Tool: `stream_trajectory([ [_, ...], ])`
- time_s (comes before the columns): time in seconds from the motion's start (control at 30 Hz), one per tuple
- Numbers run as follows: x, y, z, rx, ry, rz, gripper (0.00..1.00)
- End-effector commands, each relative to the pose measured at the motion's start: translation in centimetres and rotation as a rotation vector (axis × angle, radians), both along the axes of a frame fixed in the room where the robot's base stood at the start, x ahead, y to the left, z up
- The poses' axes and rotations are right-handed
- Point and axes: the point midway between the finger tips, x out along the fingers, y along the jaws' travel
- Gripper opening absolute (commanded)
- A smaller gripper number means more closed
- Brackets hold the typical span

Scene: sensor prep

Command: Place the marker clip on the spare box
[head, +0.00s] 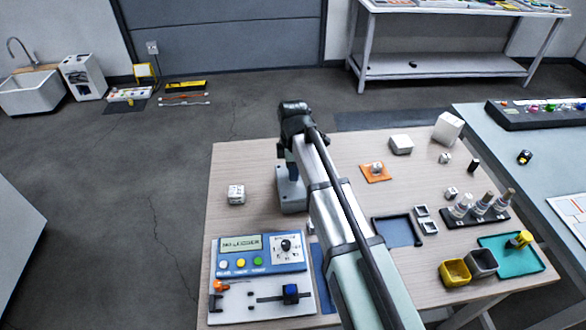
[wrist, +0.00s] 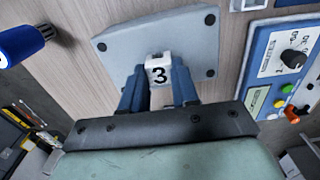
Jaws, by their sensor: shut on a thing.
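My gripper (wrist: 160,92) has its blue fingers shut on a small white block marked 3 (wrist: 158,70), which may be the marker clip. The block is in front of a grey plate-like face with dark round corners (wrist: 119,48), perhaps the top of the spare box; I cannot tell if they touch. In the head view my gripper (head: 291,168) points down over a grey box (head: 292,203) on the wooden table. My arm hides part of that box and the held block.
A blue and white control panel (head: 237,268) stands at the front left of the table. A white block (head: 237,193) sits left of the grey box. Right of my arm are an orange pad (head: 368,178), a dark blue tray (head: 393,233) and a bottle rack (head: 450,222).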

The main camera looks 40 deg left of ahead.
Motion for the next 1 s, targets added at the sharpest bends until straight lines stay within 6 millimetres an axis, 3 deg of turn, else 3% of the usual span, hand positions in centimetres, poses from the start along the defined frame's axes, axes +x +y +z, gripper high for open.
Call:
stream_trajectory([
  [0.3,0.0,0.0,-0.3,0.0,0.0,0.0,0.01],
  [0.33,0.0,0.0,-0.2,0.0,0.0,0.0,0.32],
  [0.57,0.0,0.0,-0.2,0.0,0.0,0.0,0.54],
  [0.87,0.0,0.0,0.0,0.0,0.0,0.0,0.55],
  [1.0,0.0,0.0,1.0,0.001,-0.001,0.0,0.55],
])
